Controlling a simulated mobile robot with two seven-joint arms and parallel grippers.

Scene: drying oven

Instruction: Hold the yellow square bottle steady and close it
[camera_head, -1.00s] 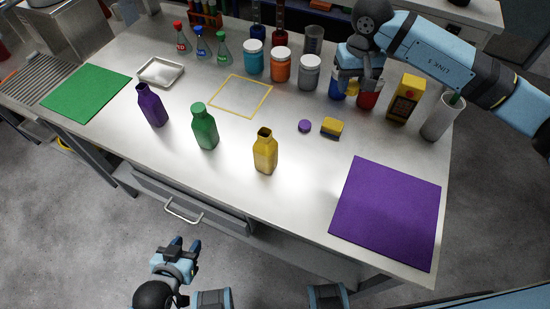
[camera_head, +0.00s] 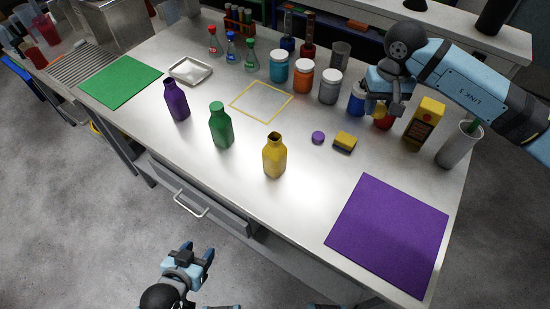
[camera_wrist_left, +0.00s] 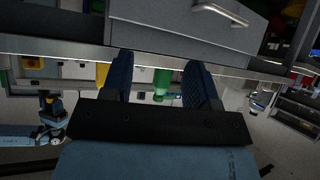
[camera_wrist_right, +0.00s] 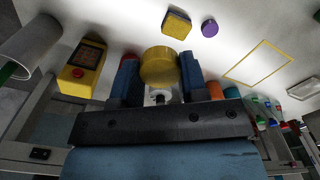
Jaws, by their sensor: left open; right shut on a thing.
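The yellow square bottle (camera_head: 274,158) stands upright near the front edge of the table, its mouth open and dark. My right gripper (camera_head: 381,106) is shut on a round yellow cap (camera_wrist_right: 159,66) at the right back of the table. In the head view the cap (camera_head: 379,112) is partly hidden by the gripper. My left gripper (camera_head: 200,256) is open and empty, low in front of the table's drawer and apart from the bottle. In the left wrist view its fingers (camera_wrist_left: 160,75) have nothing between them.
A green bottle (camera_head: 221,127) and a purple bottle (camera_head: 176,101) stand left of the yellow one. A purple cap (camera_head: 318,137) and a sponge (camera_head: 345,142) lie to its right. The purple mat (camera_head: 388,235) is bare.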

